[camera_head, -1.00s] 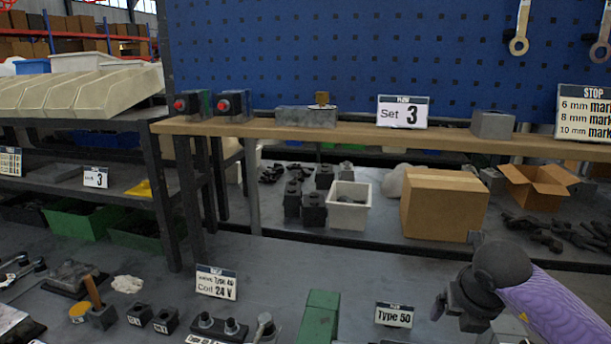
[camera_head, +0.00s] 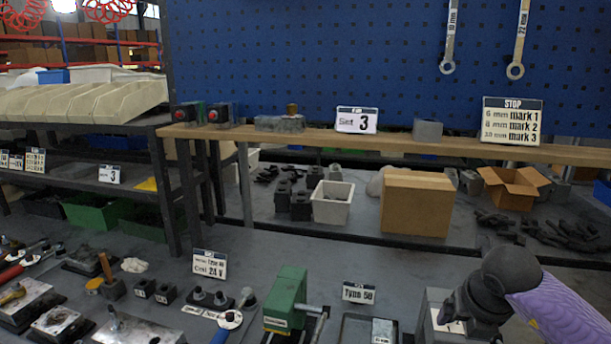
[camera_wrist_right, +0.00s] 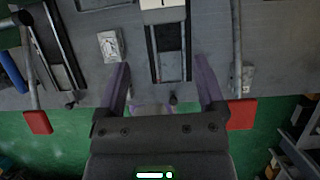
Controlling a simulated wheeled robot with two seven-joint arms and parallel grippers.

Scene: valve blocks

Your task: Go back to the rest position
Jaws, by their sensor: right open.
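My right arm (camera_head: 555,310), in a purple sleeve with dark joints, comes in at the lower right of the head view, over the right end of the workbench (camera_head: 310,250). Its fingertips cannot be made out there. In the right wrist view my right gripper (camera_wrist_right: 164,78) has its two purple fingers spread apart with nothing held between them. The fingers point toward the bench front, with green floor below. My left gripper is in neither view.
The bench holds a green machine block (camera_head: 288,298), a "Type 50" sign (camera_head: 358,292), a "Coil 24 V" sign (camera_head: 210,264) and several tools. A wooden shelf (camera_head: 400,139) runs behind, with a cardboard box (camera_head: 416,203) and a white bin (camera_head: 332,203) below it.

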